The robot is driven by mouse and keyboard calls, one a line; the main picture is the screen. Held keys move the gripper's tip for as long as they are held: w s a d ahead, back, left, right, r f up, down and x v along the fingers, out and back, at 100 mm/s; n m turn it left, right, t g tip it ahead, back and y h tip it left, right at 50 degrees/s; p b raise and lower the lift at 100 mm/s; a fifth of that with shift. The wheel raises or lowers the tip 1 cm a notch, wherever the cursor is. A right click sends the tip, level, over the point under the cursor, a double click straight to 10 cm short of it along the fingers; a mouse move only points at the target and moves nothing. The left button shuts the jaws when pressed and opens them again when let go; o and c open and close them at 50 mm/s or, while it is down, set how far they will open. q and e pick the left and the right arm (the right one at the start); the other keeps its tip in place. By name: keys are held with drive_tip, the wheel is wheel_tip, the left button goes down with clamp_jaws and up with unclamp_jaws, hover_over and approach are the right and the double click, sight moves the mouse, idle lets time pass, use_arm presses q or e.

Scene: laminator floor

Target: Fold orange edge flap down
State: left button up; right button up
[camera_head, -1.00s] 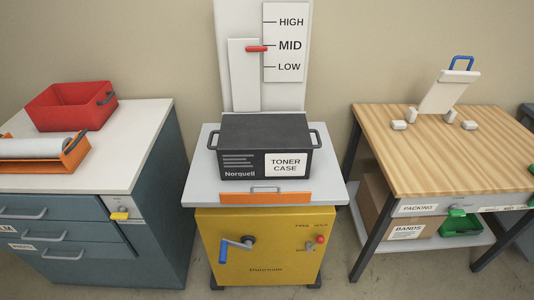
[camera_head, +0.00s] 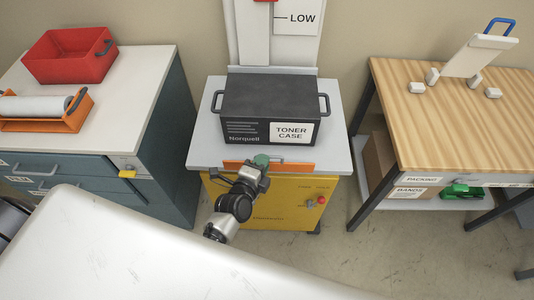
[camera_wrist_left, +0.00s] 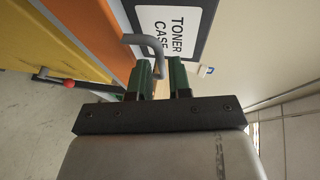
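The orange edge flap (camera_head: 290,167) stands up along the front edge of the light grey table top, above the yellow cabinet. In the left wrist view the flap (camera_wrist_left: 104,30) is a slanted orange band, with a grey bar handle (camera_wrist_left: 139,45) beside it. My left gripper (camera_head: 262,160) is in front of the flap and covers part of it. My right gripper is not in view.
A black toner case (camera_head: 268,106) stands on the table top (camera_head: 203,146) just behind the flap. The yellow cabinet (camera_head: 290,205) below has a red knob (camera_head: 321,200). A drawer bench (camera_head: 130,100) is at left, a wooden table (camera_head: 430,120) at right, with floor between.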

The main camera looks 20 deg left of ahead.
use_arm(q)
drive_tip(key=shift+x, duration=1.65)
clamp_jaws()
